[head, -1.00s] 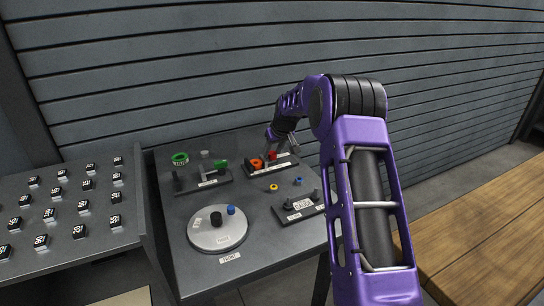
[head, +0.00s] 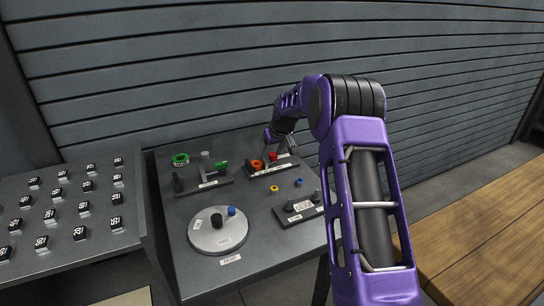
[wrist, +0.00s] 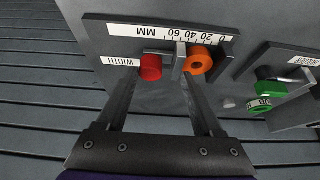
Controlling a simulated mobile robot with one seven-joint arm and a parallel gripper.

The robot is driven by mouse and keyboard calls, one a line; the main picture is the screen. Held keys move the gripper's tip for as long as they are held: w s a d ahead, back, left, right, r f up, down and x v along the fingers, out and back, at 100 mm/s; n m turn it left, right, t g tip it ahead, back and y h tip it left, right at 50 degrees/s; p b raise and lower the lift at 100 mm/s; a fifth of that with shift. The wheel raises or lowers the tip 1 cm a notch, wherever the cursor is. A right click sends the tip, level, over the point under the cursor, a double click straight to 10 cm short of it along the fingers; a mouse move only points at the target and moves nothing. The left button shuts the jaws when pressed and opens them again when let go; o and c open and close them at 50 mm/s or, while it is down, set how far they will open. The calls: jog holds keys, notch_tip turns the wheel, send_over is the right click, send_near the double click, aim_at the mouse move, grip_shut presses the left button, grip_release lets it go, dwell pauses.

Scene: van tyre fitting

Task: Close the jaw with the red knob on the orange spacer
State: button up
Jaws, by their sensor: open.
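The red knob (wrist: 151,67) sits on a flat gauge plate (wrist: 100,31) with a millimetre scale. It also shows in the head view (head: 273,156). The orange spacer (wrist: 198,62), a ring with a hole, lies just right of it in the wrist view; it also shows in the head view (head: 256,165). A grey upright jaw (wrist: 180,58) stands between knob and spacer, close against the spacer; I cannot tell whether they touch. My gripper (wrist: 160,78) is open and empty, its fingertips on either side of the red knob, apparently not gripping it.
A green-knobbed fixture (wrist: 271,88) stands right of the gauge in the wrist view. A slatted wall rises behind.

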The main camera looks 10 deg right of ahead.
aim_at(272, 156)
jog(key=shift+a+r, duration=0.3)
jog(key=shift+r, duration=0.1)
jog(key=shift+d+r+p, duration=0.25)
jog(key=shift+r+p, duration=0.5)
jog(key=shift+r, duration=0.6)
jog(key=shift+d+r+p, duration=0.2)
jog(key=shift+r+p, duration=0.5)
jog(key=shift+r, duration=0.6)
